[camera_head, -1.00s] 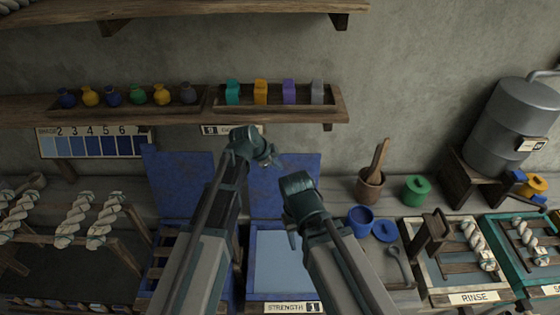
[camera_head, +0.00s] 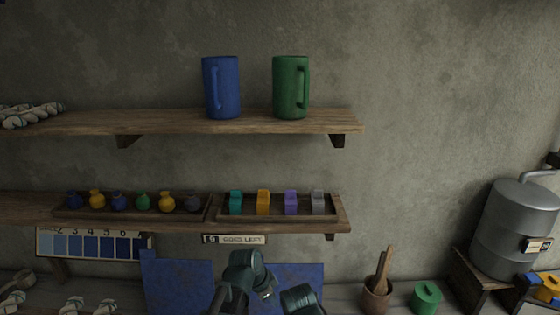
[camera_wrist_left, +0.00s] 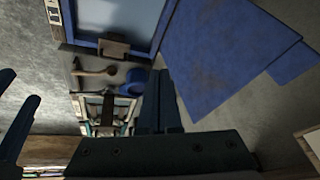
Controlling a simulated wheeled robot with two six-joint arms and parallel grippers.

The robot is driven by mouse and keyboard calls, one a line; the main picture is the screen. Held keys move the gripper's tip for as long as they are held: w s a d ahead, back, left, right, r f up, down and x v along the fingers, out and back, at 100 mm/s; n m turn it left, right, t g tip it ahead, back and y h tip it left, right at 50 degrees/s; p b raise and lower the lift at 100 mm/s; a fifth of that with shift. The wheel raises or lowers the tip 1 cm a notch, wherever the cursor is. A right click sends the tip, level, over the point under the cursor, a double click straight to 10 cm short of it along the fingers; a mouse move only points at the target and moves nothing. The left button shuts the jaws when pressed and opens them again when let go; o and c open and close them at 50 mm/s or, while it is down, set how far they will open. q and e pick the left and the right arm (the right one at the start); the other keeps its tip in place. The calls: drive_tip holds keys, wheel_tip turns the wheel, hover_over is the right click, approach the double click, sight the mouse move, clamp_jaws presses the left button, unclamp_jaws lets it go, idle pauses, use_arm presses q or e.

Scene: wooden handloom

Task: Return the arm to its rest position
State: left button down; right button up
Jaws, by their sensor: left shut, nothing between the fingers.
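My left arm rises from the bottom of the head view, and its gripper (camera_head: 267,292) hangs in front of the blue panels, clear of the shelf. In the left wrist view its dark fingers (camera_wrist_left: 160,108) are together with nothing between them. My right arm's wrist shows at the bottom edge, just right of the left one.
A blue jug (camera_head: 221,88) and a green jug (camera_head: 290,88) stand on the upper shelf. Small pots and coloured blocks fill trays on the lower shelf (camera_head: 340,215). A mortar (camera_head: 376,297), a green lidded pot (camera_head: 426,298) and a metal tank (camera_head: 515,230) stand right.

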use_arm(q)
drive_tip(key=s+a+f+n+g+y+b, duration=0.1)
drive_tip(key=s+a+f+n+y+b, duration=0.1)
drive_tip(key=s, duration=0.6)
drive_tip(key=s+a+f+n+g+y+b, duration=0.1)
drive_tip(key=s+f+n+g+y+b, duration=0.1)
drive_tip(key=s+f+n+b, duration=0.2)
drive_tip(key=s+f+n, duration=0.3)
drive_tip(key=s+f, duration=0.1)
drive_tip(key=s, duration=0.1)
drive_tip(key=shift+a+y+b, duration=0.4)
use_arm(e)
wheel_tip(320, 180, down, 8)
drive_tip(key=shift+f, duration=0.25)
